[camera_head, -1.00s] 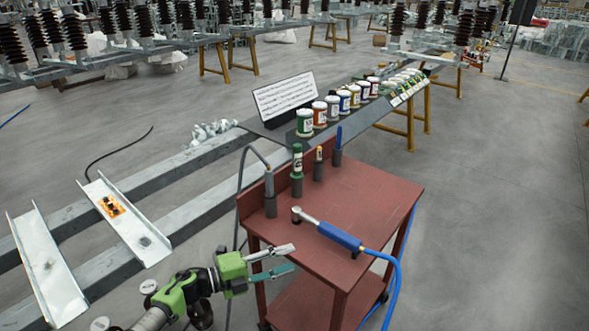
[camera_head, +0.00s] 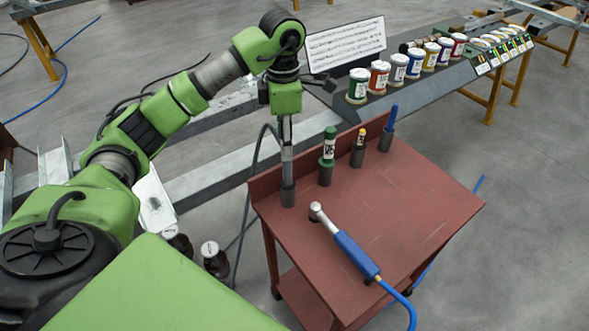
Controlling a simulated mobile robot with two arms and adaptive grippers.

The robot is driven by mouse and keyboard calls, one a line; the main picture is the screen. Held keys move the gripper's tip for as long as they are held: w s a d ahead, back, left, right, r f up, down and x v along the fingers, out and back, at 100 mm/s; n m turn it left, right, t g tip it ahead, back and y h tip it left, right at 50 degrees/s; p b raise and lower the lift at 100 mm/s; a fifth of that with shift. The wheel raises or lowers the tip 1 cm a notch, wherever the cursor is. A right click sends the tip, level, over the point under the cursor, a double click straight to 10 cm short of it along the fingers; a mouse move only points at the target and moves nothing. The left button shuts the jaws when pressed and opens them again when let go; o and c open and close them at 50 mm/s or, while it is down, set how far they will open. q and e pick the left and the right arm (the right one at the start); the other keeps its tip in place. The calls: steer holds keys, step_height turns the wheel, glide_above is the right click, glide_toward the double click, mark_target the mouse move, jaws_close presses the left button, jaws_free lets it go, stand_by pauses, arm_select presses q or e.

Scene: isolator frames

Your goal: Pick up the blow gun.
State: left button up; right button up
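A slim grey tool with a dark hose, which looks like the blow gun (camera_head: 288,172), stands upright in a dark holder (camera_head: 288,196) at the left back corner of the red cart (camera_head: 400,225). My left gripper (camera_head: 287,150) points straight down directly above the holder, with its fingers over the tool's upper part. The fingers show edge-on and overlap the tool, so I cannot tell whether they are open or closed on it. My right gripper is not in view.
A ratchet-like tool with a blue handle (camera_head: 355,254) and blue hose lies on the cart. Paint cans (camera_head: 379,76) line the bench behind.

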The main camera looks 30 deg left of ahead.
mark_target(288, 174)
arm_select(q)
step_height(288, 174, down, 6)
steer(key=shift+s+r+p, duration=0.1)
steer(key=shift+p, duration=0.4)
steer(key=shift+d+f+p, duration=0.1)
steer(key=shift+f+p, duration=0.2)
steer(key=shift+f, duration=0.25)
step_height(288, 174, down, 4)
steer(key=shift+d+r+p, duration=0.15)
steer(key=shift+r+p, duration=0.05)
steer(key=shift+p, duration=0.65)
steer(key=shift+f, duration=0.55)
steer(key=shift+w, duration=0.2)
jaws_close()
